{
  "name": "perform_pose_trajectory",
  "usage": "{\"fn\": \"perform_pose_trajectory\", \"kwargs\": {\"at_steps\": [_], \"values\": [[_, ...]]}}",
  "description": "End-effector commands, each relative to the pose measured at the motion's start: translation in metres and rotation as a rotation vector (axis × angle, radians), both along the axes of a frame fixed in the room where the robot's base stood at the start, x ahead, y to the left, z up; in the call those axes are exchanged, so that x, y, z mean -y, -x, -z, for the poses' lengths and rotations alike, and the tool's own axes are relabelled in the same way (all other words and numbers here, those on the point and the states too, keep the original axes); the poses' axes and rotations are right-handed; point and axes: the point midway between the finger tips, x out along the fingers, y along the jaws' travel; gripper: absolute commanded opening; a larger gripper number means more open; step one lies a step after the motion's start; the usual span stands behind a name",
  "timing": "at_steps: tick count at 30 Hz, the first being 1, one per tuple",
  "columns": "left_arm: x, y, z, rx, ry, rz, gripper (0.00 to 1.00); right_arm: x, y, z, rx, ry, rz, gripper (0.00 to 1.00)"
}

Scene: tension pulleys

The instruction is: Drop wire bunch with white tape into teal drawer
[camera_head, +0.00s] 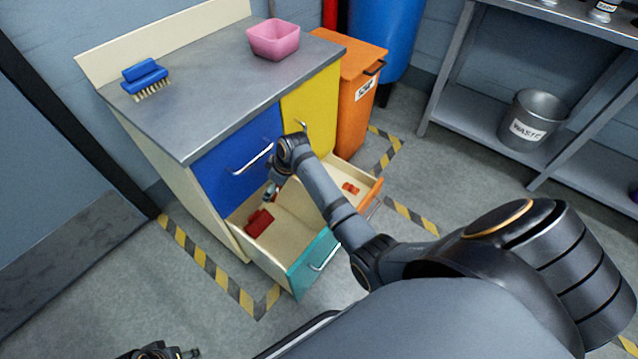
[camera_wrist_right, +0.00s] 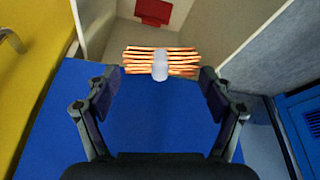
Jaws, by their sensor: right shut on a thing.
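The wire bunch with white tape (camera_wrist_right: 160,62) shows orange strands banded by white tape in the right wrist view. My right gripper (camera_wrist_right: 160,83) is shut on it, with the fingers at either end of the strands. In the head view my right gripper (camera_head: 270,192) is over the pulled-out teal drawer (camera_head: 314,262), near its back end under the blue front; the bunch is hard to make out there. A red item (camera_head: 259,222) lies in the teal drawer and also shows in the right wrist view (camera_wrist_right: 154,11). My left gripper (camera_head: 165,353) is partly cut off at the bottom edge.
An orange drawer (camera_head: 366,203) beside the teal one is open too, with a small orange-red item (camera_head: 350,188) inside. Above are a blue front (camera_head: 225,160) and a yellow front (camera_head: 318,105) with handles. The counter holds a pink bowl (camera_head: 273,42) and blue brush (camera_head: 145,75).

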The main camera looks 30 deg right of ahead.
Motion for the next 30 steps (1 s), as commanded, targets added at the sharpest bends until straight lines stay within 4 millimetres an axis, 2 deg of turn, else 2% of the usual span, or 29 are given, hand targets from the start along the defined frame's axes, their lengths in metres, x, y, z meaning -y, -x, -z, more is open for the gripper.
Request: {"fn": "perform_pose_trajectory", "kwargs": {"at_steps": [5,6,9,19,22,26,30], "values": [[0.0,0.0,0.0,0.0,0.0,0.0,0.4,0.0,0.0,-0.001,0.001,-0.001,0.0,0.51],[0.0,0.0,0.0,0.0,0.0,0.0,0.4,0.0,0.0,-0.001,0.001,-0.001,0.0,0.86],[0.0,0.0,0.0,0.0,0.0,0.0,0.4,0.0,0.0,0.0,0.0,0.0,0.0,1.0],[0.0,0.0,0.0,0.0,0.0,0.0,0.4,0.0,0.0,0.0,0.0,0.0,0.0,1.0],[0.0,0.0,0.0,0.0,0.0,0.0,0.4,0.002,0.001,-0.006,0.003,0.0,0.001,1.0],[0.0,0.0,0.0,0.0,0.0,0.0,0.4,0.007,0.008,-0.027,0.004,0.002,0.0,1.0],[0.0,0.0,0.0,0.0,0.0,0.0,0.4,0.015,0.019,-0.06,0.005,0.003,-0.001,1.0]]}}
